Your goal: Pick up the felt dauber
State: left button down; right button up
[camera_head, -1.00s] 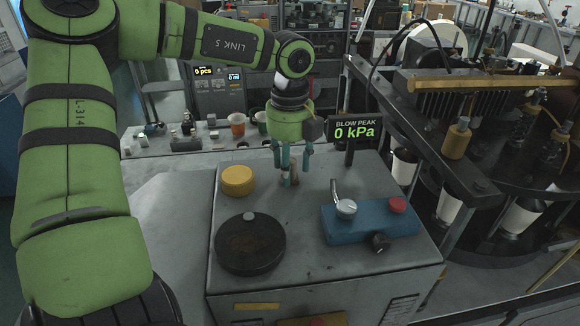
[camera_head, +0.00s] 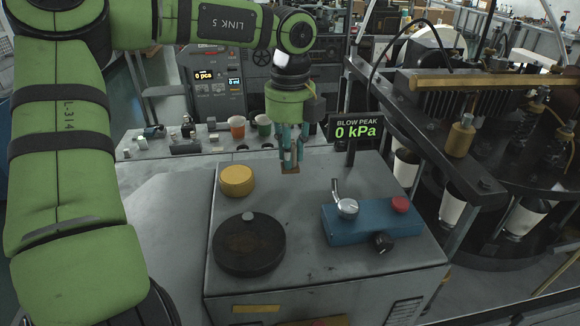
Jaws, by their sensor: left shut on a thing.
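My left gripper (camera_head: 289,155) points straight down over the back part of the grey machine top. Its teal fingers are shut on the felt dauber (camera_head: 291,169), which is small in this view and mostly hidden between them. Only the dauber's brown lower end shows clearly below the fingertips. It seems to be held upright and a little above the surface, though the gap is hard to judge. My right gripper is not in view.
A yellow round lid (camera_head: 237,180) and a dark round pot (camera_head: 249,246) with a grey knob are left of the gripper. A blue control box (camera_head: 371,221) with lever and red button is right. The pressure display (camera_head: 356,130) stands close behind right.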

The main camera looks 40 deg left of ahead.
pick_arm(q)
jog(key=w+d+r+b, duration=0.1)
jog(key=d+r+b, duration=0.2)
jog(key=d+r, duration=0.5)
jog(key=shift+w+d, duration=0.4)
jog(key=shift+d, duration=1.35)
jog(key=shift+d, duration=0.15)
